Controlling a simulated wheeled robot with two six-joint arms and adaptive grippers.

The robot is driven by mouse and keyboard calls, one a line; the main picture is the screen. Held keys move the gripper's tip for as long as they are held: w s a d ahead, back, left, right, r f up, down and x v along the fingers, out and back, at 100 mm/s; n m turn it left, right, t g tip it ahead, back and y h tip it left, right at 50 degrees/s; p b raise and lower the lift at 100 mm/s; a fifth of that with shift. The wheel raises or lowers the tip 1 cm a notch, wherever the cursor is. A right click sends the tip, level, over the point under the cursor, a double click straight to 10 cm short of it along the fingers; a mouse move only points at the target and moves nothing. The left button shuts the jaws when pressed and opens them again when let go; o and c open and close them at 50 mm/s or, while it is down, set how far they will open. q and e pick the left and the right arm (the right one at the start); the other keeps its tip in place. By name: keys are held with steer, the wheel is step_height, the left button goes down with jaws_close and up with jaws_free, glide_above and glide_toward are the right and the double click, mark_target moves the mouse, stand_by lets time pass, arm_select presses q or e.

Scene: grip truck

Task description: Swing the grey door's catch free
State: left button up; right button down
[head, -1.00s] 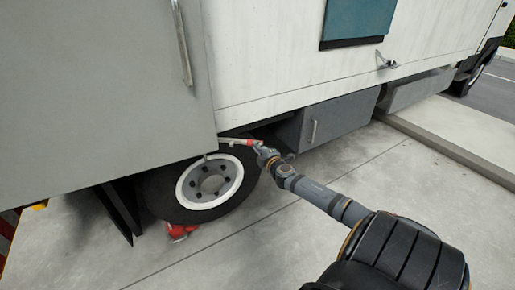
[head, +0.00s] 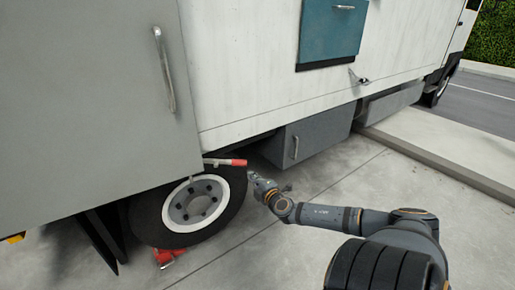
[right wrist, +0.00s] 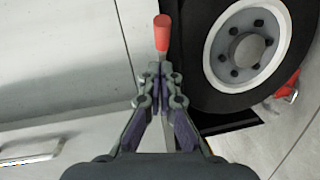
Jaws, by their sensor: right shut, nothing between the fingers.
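The big grey door (head: 90,110) fills the left of the head view and looks closed, with an upright silver handle (head: 165,70). Its catch (head: 238,162), a thin metal lever with a red grip, sticks out to the right below the door's lower corner, above the wheel. My right gripper (head: 251,177) is shut and empty, just below and right of the red grip. In the right wrist view the red grip (right wrist: 161,33) lies just beyond the shut fingertips (right wrist: 160,72); whether they touch it I cannot tell. My left gripper is out of view.
The truck's wheel (head: 193,203) is below the catch, with a red object (head: 168,257) on the ground under it. A grey underbody box (head: 308,138) is to the right of the gripper. The concrete floor in front is clear; a kerb (head: 440,165) runs at right.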

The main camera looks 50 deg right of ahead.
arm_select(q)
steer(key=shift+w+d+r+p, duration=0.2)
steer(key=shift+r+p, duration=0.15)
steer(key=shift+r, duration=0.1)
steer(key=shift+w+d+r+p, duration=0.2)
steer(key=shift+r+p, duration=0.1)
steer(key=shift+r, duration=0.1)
arm_select(e)
steer(key=v, duration=0.3)
steer(key=shift+s+a+r, duration=0.1)
steer(key=shift+s+r, duration=0.15)
steer(key=shift+r, duration=0.15)
